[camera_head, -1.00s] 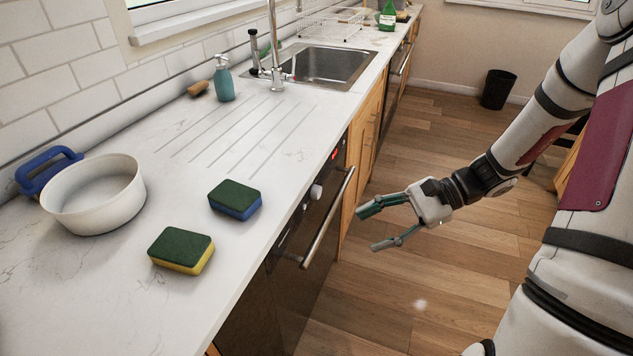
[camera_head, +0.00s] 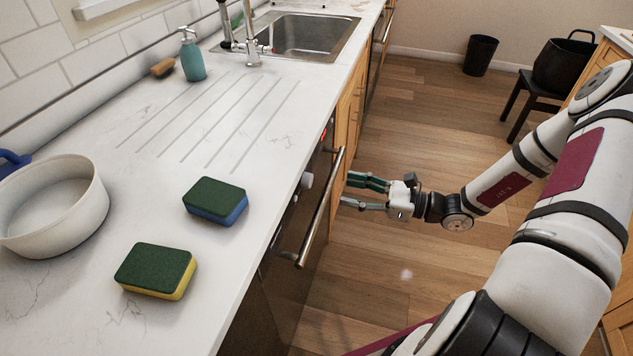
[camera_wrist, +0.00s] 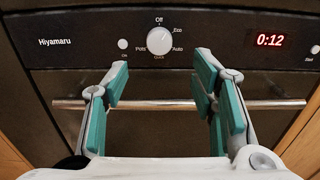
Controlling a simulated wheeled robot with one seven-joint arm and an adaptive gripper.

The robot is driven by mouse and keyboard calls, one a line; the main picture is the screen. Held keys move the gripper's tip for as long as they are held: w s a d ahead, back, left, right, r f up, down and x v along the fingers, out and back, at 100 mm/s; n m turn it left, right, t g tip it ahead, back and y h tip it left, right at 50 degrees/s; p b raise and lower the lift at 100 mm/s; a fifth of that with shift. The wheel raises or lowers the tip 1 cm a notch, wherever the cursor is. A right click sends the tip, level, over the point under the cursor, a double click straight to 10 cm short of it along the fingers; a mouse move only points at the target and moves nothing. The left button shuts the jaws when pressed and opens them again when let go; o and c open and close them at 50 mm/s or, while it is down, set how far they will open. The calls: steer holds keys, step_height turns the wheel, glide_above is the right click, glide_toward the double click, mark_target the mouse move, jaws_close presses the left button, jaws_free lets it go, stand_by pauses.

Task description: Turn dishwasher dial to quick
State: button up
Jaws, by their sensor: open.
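The dishwasher dial (camera_wrist: 159,41) is a round white knob on the dark control panel in the wrist view. Its mark points up toward "Off"; "Eco", "Auto", "Pots" and a faint label below surround it. The dial also shows in the head view (camera_head: 307,180) as a small white knob under the counter edge. My gripper (camera_wrist: 161,80) is open and empty, its two green-padded fingers spread below and either side of the dial, apart from it. In the head view my gripper (camera_head: 362,193) is just right of the dishwasher handle (camera_head: 322,208), pointing toward the panel.
The dishwasher's long bar handle crosses in front of the door below the dial. A white button (camera_wrist: 123,44) and a red "0:12" display (camera_wrist: 270,40) flank the dial. Sponges, a white bowl (camera_head: 52,205) and a soap bottle (camera_head: 192,55) stand on the counter above.

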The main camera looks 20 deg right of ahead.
mark_target(311, 182)
steer(key=x, duration=0.9)
steer(key=shift+a, duration=0.15)
steer(key=c, duration=1.1)
